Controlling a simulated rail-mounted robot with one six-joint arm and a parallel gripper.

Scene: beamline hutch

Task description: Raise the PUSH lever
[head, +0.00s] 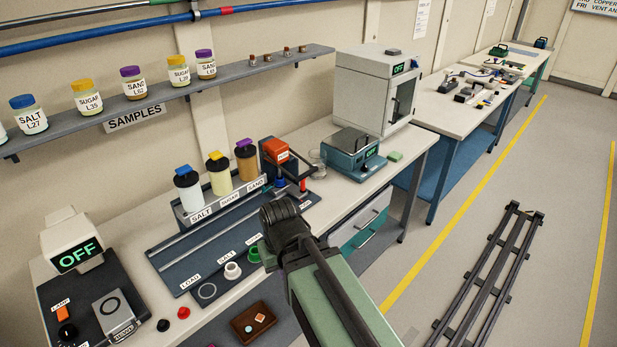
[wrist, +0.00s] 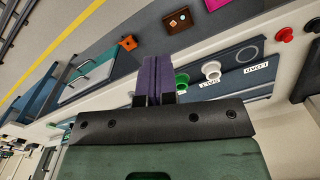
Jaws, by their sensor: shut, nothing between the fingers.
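I cannot make out a lever marked PUSH for certain. At the right end of the dark dosing station in the head view is an orange-red block (head: 276,152), with a blue part (head: 280,184) and a red upright part (head: 303,185) below it. A small label there is partly covered by my arm. My gripper (wrist: 152,78) shows in the wrist view with its purple fingers together and nothing between them. It is over the bench front, near the green ring (wrist: 181,82) and white ring (wrist: 211,70). My arm hides the fingers in the head view.
Salt, sugar and sand bottles (head: 219,174) stand behind the station. A brown tray (head: 245,327) lies in front, and red and black knobs sit left of it. A teal balance (head: 352,148) and white oven (head: 376,92) stand to the right. A sample shelf (head: 233,84) hangs above.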

